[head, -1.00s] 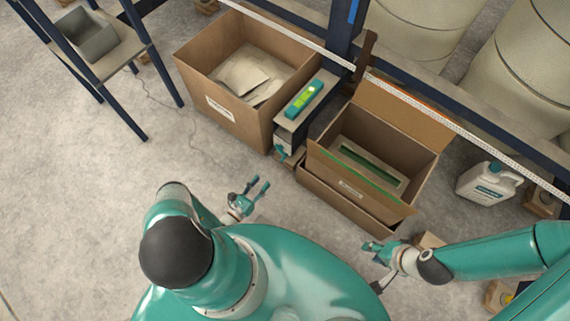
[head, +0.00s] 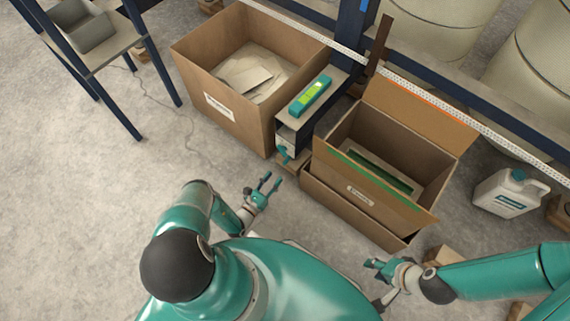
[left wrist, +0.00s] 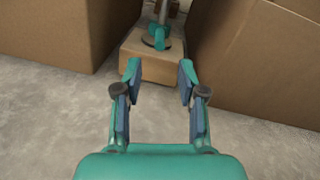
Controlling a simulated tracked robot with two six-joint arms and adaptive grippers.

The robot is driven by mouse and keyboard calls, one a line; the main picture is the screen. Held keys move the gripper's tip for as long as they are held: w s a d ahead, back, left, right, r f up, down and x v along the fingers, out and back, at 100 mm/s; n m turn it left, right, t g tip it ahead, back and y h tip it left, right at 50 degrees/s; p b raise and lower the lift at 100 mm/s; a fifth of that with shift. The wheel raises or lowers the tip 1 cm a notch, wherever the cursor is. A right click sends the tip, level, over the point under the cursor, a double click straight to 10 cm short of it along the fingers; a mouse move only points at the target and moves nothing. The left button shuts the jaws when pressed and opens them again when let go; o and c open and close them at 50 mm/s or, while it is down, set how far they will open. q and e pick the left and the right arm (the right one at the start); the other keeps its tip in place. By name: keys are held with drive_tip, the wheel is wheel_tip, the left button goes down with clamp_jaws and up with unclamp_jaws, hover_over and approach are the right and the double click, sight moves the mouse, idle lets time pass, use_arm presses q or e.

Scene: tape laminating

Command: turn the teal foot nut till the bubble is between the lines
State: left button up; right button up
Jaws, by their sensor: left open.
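The teal foot nut (head: 283,154) is low at the near end of a narrow stand between two cardboard boxes. It also shows in the left wrist view (left wrist: 158,36), above a wooden block (left wrist: 150,66). The teal spirit level (head: 311,96) with a yellow-green vial lies on top of the stand; the bubble is too small to make out. My left gripper (head: 270,181) is open and empty, its fingers (left wrist: 159,72) pointing at the nut and short of it. My right gripper (head: 372,263) is at the lower right, away from the nut; its opening is unclear.
A cardboard box with papers (head: 205,58) stands left of the nut, and another open box (head: 345,190) stands right of it, leaving a narrow gap. A white jug (head: 506,193) is at the far right.

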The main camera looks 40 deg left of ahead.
use_arm(q)
drive_tip(key=w+b, duration=0.1)
drive_tip(key=w, duration=0.7)
drive_tip(key=shift+w+b, duration=0.3)
drive_tip(key=shift+b, duration=0.1)
clamp_jaws()
